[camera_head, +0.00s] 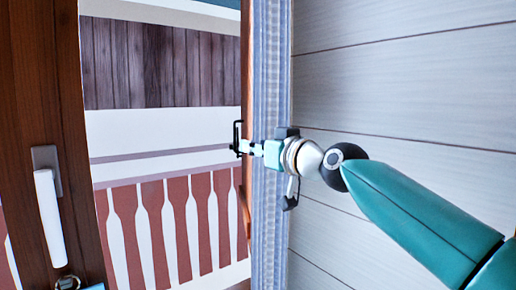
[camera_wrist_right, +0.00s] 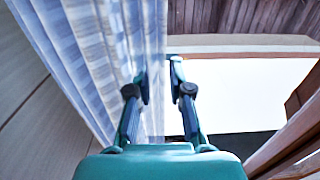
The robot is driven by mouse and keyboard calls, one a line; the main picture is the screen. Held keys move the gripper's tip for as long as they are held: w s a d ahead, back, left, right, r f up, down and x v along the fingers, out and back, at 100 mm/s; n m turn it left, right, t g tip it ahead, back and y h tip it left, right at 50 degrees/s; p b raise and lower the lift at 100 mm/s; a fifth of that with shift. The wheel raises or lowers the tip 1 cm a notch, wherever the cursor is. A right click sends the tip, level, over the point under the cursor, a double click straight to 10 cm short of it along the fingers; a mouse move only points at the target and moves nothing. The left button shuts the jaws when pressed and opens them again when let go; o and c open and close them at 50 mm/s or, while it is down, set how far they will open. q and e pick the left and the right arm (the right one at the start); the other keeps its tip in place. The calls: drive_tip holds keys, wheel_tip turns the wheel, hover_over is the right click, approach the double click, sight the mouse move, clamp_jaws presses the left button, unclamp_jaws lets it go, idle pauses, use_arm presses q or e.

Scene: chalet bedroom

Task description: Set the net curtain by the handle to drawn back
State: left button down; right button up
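The net curtain (camera_head: 270,60) hangs as a narrow, bunched, pale blue-grey strip at the right side of the window in the head view. Its folds (camera_wrist_right: 95,50) fill the upper left of the wrist view. My right gripper (camera_head: 243,148) reaches across the curtain at mid height. In the wrist view its two fingers (camera_wrist_right: 160,78) stand apart, with the curtain's sheer edge beside and behind them. A small black upright bracket (camera_head: 237,132) shows at the fingertips; I cannot tell whether it is the curtain's handle or part of the gripper.
A wooden window frame (camera_head: 35,100) with a white window handle (camera_head: 48,218) stands at the left. A pale plank wall (camera_head: 400,80) lies close on the right, beside my right arm. Outside is a balcony with red balusters (camera_head: 155,230).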

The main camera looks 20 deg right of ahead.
drive_tip(key=o, duration=0.5)
drive_tip(key=shift+w+d, duration=0.15)
drive_tip(key=shift+d, duration=0.15)
drive_tip(key=shift+c, duration=0.2)
drive_tip(key=shift+a, duration=0.1)
drive_tip(key=shift+s, duration=0.2)
drive_tip(key=s+d, duration=0.2)
drive_tip(key=s, duration=0.9)
drive_tip(key=shift+s+d, duration=0.2)
drive_tip(key=shift+s, duration=0.1)
